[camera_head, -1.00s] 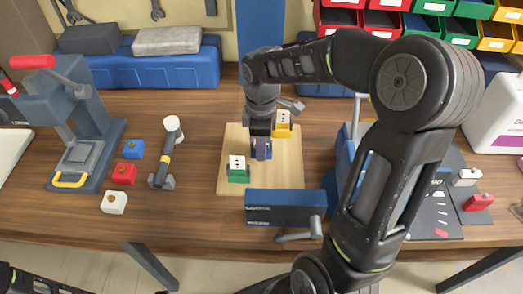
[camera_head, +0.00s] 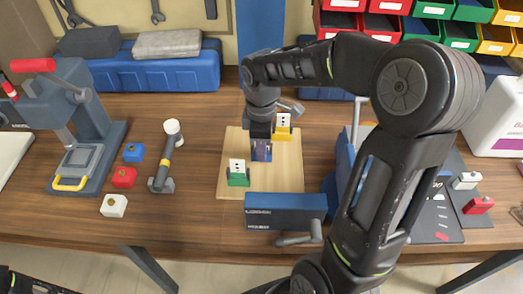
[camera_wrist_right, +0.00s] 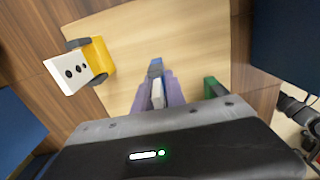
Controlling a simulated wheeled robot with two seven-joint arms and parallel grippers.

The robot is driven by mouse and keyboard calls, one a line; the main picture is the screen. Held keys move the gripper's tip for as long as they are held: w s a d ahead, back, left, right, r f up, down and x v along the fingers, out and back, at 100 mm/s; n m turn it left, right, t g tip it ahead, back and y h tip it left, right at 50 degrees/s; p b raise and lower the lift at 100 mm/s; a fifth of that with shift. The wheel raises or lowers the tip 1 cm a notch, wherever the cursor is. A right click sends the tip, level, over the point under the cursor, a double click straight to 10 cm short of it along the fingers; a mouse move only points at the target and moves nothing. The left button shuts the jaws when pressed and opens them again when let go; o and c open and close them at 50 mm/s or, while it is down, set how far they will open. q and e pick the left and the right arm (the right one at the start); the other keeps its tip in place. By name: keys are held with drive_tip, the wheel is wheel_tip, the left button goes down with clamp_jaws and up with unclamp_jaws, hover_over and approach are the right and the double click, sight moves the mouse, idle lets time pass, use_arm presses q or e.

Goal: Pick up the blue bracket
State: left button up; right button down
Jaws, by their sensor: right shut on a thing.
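The blue bracket (camera_wrist_right: 156,68) is between the purple fingers of my right gripper (camera_wrist_right: 158,92) in the wrist view, with a pale face showing between them. In the head view my right gripper (camera_head: 261,146) is over the middle of the wooden board (camera_head: 235,150), shut on the bracket, which is mostly hidden by the fingers. I cannot tell whether the bracket touches the board. My left gripper is out of view.
A green bracket (camera_head: 238,180) stands front left on the board and a yellow bracket (camera_head: 283,133) back right, both with white plates. A blue vise (camera_head: 285,208) is close in front.

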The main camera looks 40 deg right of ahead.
wheel_tip(320, 180, up, 10)
drive_tip(key=shift+f, duration=0.15)
idle(0.7)
